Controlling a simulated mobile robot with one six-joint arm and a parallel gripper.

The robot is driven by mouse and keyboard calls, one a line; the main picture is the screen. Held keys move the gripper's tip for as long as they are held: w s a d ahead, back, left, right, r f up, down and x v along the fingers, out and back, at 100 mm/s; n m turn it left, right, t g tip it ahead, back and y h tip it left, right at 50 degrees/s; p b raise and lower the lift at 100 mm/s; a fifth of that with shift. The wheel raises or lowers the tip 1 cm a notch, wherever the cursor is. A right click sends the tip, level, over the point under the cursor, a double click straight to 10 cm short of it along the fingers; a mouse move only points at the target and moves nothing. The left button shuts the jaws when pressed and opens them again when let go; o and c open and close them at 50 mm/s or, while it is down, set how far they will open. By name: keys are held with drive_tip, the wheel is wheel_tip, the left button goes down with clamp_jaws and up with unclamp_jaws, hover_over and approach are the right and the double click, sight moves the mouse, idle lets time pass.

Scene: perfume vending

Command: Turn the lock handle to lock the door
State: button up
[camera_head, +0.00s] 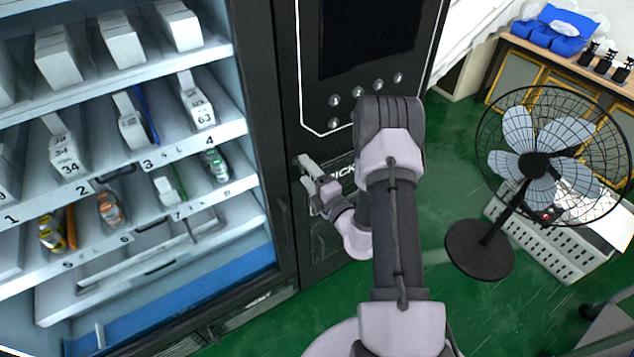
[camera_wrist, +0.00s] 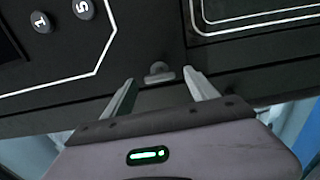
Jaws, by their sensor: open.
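The lock handle (camera_wrist: 159,73) is a small grey knob on the black door panel (camera_wrist: 145,40). In the wrist view it sits between the tips of my gripper (camera_wrist: 158,84), with a visible gap on each side. My gripper is open and holds nothing. In the head view my gripper (camera_head: 306,175) is at the black front panel of the vending machine, below the round buttons, with its fingers toward the panel. The handle is not clearly visible there, and I cannot tell how far it is turned.
Round buttons (camera_head: 357,91) and a dark screen (camera_head: 365,35) are above my gripper. Shelves with boxes and bottles (camera_head: 130,130) are on the left. A black fan (camera_head: 533,165) stands on the green floor to the right, by a white crate (camera_head: 540,240). Open floor lies between.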

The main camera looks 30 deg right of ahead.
drive_tip(key=s, duration=1.6)
drive_tip(key=shift+s+d, duration=0.3)
drive_tip(key=shift+s, duration=0.1)
